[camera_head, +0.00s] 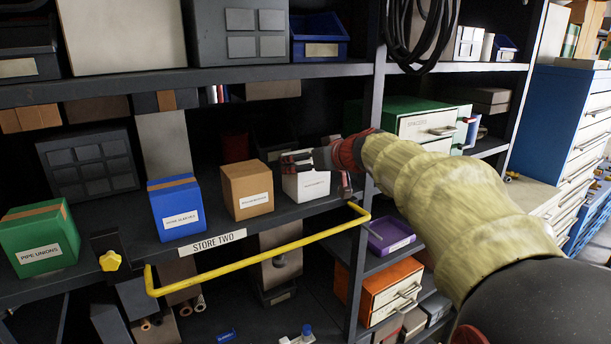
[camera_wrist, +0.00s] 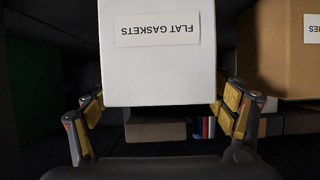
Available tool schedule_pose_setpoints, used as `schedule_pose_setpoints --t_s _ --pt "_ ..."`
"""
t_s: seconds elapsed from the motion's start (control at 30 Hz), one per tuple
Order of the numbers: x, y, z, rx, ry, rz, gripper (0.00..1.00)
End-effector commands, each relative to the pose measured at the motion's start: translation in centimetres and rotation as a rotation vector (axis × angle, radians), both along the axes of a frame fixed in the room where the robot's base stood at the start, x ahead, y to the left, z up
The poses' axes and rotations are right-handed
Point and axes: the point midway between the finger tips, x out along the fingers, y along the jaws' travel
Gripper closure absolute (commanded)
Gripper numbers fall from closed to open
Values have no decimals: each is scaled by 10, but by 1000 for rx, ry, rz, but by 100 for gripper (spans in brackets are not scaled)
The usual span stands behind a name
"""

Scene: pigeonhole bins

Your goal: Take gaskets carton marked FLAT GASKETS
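The white carton marked FLAT GASKETS (camera_wrist: 160,70) fills the upper middle of the wrist view, its label upside down there. In the head view the white carton (camera_head: 310,186) stands on the middle shelf, at the right end of a row of cartons, its label too small to read. My gripper (camera_wrist: 163,102) is open, with one finger at each side of the carton's near face. Narrow gaps seem to show between the pads and the carton. In the head view my gripper (camera_head: 318,172) reaches in from the right and partly hides the carton's top and right side.
A brown carton (camera_head: 247,186) stands close to the left of the white one, then a blue carton (camera_head: 177,205) and a green PIPE UNIONS carton (camera_head: 40,236). A yellow rail (camera_head: 255,257) runs before the shelf edge. An upright post (camera_head: 367,150) stands close by my wrist.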

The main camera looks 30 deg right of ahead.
Motion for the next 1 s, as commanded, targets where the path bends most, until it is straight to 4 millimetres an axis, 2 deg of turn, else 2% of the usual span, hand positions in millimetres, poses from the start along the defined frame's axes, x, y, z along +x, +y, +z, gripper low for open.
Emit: schedule_pose_setpoints --t_s 0.7,1.0 --pt "0 0 0 0 0 0 60" --pt "-1 0 2 -1 -2 0 60"
